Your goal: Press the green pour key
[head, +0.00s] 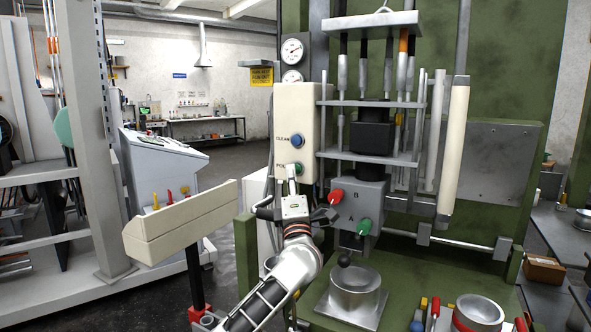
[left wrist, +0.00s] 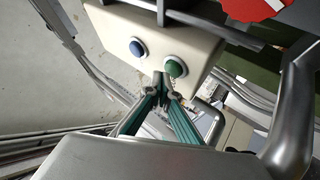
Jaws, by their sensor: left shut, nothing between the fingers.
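The green pour key (head: 299,168) is a round button low on a cream control box (head: 296,100), under a partly hidden "POUR" label. It also shows in the left wrist view (left wrist: 175,67), with a pale rim. The blue "CLEAN" key (head: 298,141) sits above it and also shows in the wrist view (left wrist: 137,48). My left gripper (head: 291,174) is shut and empty, pointing up at the box. Its fingertips (left wrist: 166,88) are right by the green key and overlap its lower edge in the head view. I cannot tell whether they touch it. My right gripper is not in view.
A dark block (head: 373,137) hangs in a metal frame right of the box. Below are a red knob (head: 335,196) and a green knob (head: 363,226). A metal pot (head: 354,291) stands on the green bench. A cream beam (head: 180,222) is left of my arm.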

